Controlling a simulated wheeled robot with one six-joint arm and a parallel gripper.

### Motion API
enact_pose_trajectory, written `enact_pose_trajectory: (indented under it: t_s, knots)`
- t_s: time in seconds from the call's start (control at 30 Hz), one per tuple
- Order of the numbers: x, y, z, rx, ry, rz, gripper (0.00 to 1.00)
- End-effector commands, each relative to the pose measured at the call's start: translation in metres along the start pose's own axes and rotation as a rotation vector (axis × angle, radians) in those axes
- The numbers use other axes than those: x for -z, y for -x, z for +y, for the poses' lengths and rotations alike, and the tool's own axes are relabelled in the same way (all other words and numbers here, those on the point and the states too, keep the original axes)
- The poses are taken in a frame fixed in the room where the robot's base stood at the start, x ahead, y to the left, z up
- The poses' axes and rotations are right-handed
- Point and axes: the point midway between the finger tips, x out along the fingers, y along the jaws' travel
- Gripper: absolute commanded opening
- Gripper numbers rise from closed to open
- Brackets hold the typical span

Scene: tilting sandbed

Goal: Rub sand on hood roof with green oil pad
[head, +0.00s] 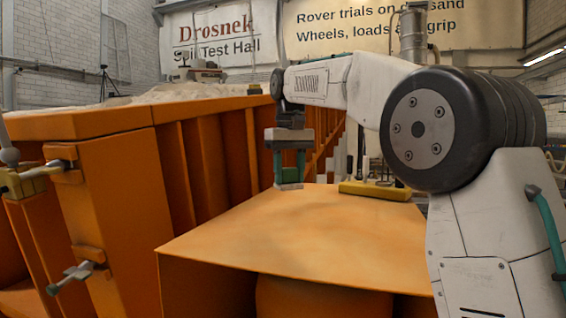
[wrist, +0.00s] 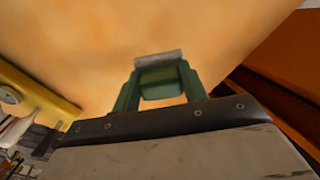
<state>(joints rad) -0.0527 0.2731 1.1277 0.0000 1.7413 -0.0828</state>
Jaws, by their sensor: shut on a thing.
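The hood roof (head: 290,235) is a flat orange plate in front of me, with faint tan, dusty-looking patches; it fills the upper part of the wrist view (wrist: 95,45). My gripper (head: 289,176) points down at the roof's far left edge. Its green fingers (wrist: 158,92) are shut on the green oil pad (wrist: 162,77), a green block with a pale grey face, which shows low between the fingers in the head view (head: 289,186). The pad is at or just above the roof; I cannot tell whether it touches.
A yellow tray (head: 375,191) with upright items stands at the roof's far right edge; its side also shows in the wrist view (wrist: 40,95). The orange sandbed wall (head: 205,155) rises close on the left, with clamp handles (head: 72,275). The roof's middle is clear.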

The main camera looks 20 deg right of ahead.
Motion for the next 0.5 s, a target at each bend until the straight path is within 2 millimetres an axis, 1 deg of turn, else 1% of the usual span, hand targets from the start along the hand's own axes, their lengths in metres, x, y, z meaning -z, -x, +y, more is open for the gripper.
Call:
enact_pose_trajectory:
  t_s: [0.2, 0.3, 0.5]
  knots:
    - [0.000, 0.020, 0.004, 0.000, -0.005, 0.002, 0.22]
    - [-0.001, 0.026, 0.006, 0.000, -0.008, 0.002, 0.22]
    - [-0.001, 0.029, 0.007, 0.000, -0.008, 0.000, 0.22]
